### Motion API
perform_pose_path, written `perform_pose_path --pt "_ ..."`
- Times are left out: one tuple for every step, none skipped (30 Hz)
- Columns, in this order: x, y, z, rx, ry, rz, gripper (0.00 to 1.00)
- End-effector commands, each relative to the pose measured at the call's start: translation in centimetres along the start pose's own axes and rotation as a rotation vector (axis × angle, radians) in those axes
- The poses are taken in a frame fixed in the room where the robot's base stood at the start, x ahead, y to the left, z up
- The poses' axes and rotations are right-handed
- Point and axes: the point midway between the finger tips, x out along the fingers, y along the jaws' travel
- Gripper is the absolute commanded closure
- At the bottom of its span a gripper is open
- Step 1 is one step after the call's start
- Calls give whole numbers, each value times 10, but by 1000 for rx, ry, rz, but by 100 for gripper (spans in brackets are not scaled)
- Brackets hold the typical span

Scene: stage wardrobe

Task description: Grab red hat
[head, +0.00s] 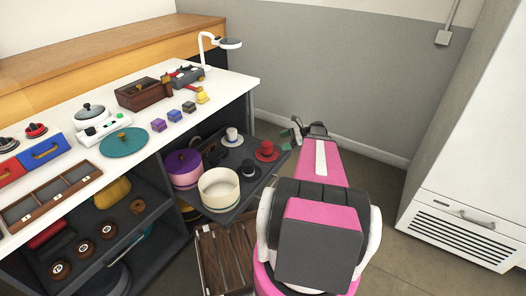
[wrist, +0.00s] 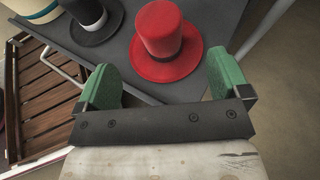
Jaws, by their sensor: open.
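The red hat (head: 266,150) stands upright on a dark pulled-out shelf (head: 222,212), near its right end. In the wrist view the red hat (wrist: 165,42) is just ahead of my gripper, with its crown and round brim in clear view. My gripper (wrist: 165,75) is open with nothing between its green finger pads. The hat lies beyond the fingertips, roughly centred between them, and no contact shows. In the head view my gripper (head: 297,128) is small and partly hidden by my arm, close to the hat's right side.
A black hat (head: 248,170) and a white hat (head: 232,137) stand left of the red hat. A slatted wooden crate (head: 226,262) is below. The floor right of the shelf is free.

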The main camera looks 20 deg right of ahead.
Motion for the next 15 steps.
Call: perform_pose_path --pt "7 1 0 0 0 1 6" --pt "12 1 0 0 0 2 6" --pt "18 1 0 0 0 3 6" --pt "23 1 0 0 0 4 6" --pt "28 1 0 -1 1 3 6" --pt "33 1 0 -1 1 3 6" --pt "37 1 0 -1 1 3 6" --pt "40 1 0 -1 1 3 6" --pt "44 1 0 -1 1 3 6" --pt "45 1 0 -2 1 3 6" --pt "47 0 0 -2 1 2 6" --pt "48 0 0 -2 1 2 6" --pt "50 0 0 -2 1 2 6" --pt "52 0 0 -2 1 1 6" --pt "55 0 0 -2 1 1 6"
